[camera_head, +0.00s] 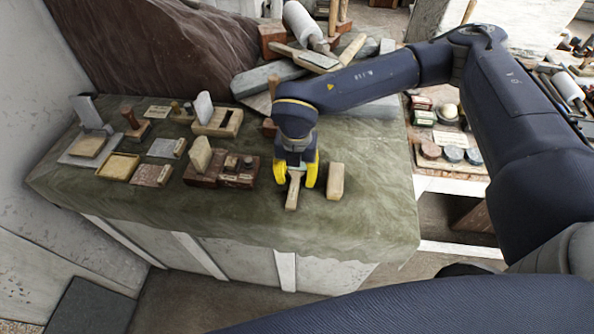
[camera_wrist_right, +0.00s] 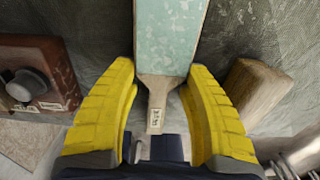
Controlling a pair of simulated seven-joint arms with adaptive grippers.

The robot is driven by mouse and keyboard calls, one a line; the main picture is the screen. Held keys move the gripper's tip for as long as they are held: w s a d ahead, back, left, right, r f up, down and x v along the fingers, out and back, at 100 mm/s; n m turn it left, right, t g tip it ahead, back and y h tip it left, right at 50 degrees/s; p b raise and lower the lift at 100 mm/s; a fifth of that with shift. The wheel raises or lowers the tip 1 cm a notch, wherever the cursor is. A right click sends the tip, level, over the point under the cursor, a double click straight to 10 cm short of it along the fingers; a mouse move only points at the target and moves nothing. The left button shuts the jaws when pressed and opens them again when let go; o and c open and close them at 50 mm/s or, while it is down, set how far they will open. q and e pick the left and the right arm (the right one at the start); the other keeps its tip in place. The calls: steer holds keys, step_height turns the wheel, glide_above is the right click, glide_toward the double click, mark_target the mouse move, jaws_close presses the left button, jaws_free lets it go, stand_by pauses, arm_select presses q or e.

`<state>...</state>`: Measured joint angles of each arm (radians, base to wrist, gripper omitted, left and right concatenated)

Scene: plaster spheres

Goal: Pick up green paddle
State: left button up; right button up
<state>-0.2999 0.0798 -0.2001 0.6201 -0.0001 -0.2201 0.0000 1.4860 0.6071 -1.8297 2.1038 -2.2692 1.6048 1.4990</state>
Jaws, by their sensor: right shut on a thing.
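The green paddle (camera_wrist_right: 172,35) has a pale green, worn face and a wooden handle (camera_wrist_right: 157,105) with a small label. It lies between the two yellow fingers of my right gripper (camera_wrist_right: 158,72). The fingertips close on its sides near where face meets handle. In the head view, my right gripper (camera_head: 297,172) points down at the draped table, and the paddle's tan handle (camera_head: 292,193) sticks out toward the near side. The gripper hides much of the green face there. I cannot tell whether the paddle is clear of the cloth. My left gripper is not in view.
A wooden block (camera_head: 335,181) stands close right of the gripper; it also shows in the wrist view (camera_wrist_right: 258,92). A dark red wooden holder (camera_head: 238,177) is close on the left. Stone slabs and tools are piled behind. The green cloth (camera_head: 370,215) is bare toward the right front.

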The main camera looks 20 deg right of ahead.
mark_target(296, 175)
step_height(296, 175, up, 20)
stand_by(0.6)
steer(key=o, duration=0.7)
steer(key=c, duration=0.8)
